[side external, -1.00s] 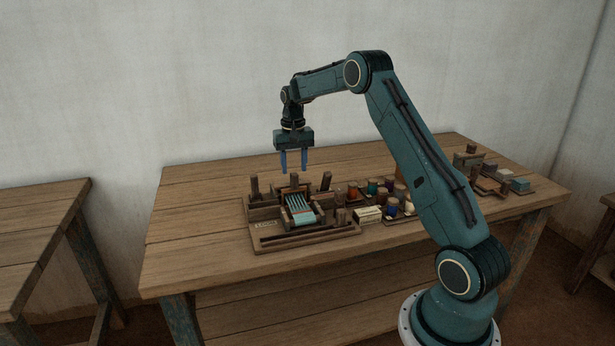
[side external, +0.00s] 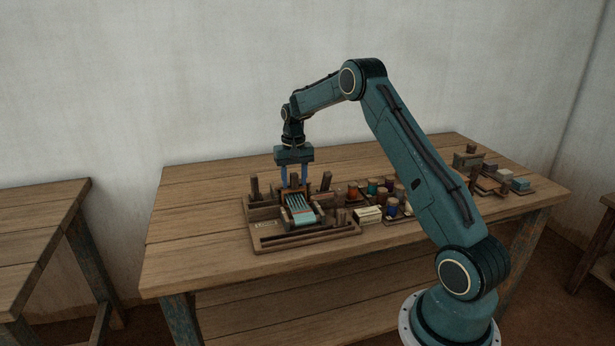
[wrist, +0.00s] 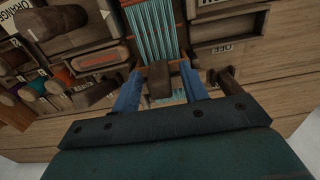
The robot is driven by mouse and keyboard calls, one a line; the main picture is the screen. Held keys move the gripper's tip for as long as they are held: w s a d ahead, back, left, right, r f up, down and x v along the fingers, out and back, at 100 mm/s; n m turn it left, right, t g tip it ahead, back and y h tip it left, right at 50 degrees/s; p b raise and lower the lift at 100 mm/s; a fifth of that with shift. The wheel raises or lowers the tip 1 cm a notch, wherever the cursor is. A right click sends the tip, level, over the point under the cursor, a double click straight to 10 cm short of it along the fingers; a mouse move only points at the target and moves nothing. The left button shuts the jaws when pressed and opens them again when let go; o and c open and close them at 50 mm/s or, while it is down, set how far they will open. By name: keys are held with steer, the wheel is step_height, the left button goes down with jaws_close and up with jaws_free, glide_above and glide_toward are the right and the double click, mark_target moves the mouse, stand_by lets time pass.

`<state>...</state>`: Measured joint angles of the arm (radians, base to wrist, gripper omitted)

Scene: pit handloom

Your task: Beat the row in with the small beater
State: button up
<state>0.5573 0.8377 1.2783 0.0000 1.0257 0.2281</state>
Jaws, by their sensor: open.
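The threads also show at the top of the wrist view (wrist: 153,30). An upright wooden handle, apparently the small beater's (wrist: 159,84), stands at the far end of the threads. My gripper (side external: 297,183) is low over the loom, pointing down. In the wrist view its blue fingers stand apart, one on each side of the handle, with gaps visible. The beater's lower part is hidden.
The wooden loom tray (side external: 305,239) has upright posts close on both sides of my gripper. Coloured spools (side external: 372,187) and a small pale box (side external: 368,214) stand to its right. More small wooden items lie at the far right. The table's left part (side external: 195,220) is clear.

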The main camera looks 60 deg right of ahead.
steer(key=shift+c, duration=0.4)
steer(key=c, duration=0.7)
steer(key=shift+s+a, duration=0.15)
steer(key=s+a, duration=0.5)
steer(key=shift+s+a, duration=0.25)
steer(key=shift+a, duration=0.05)
stand_by(0.4)
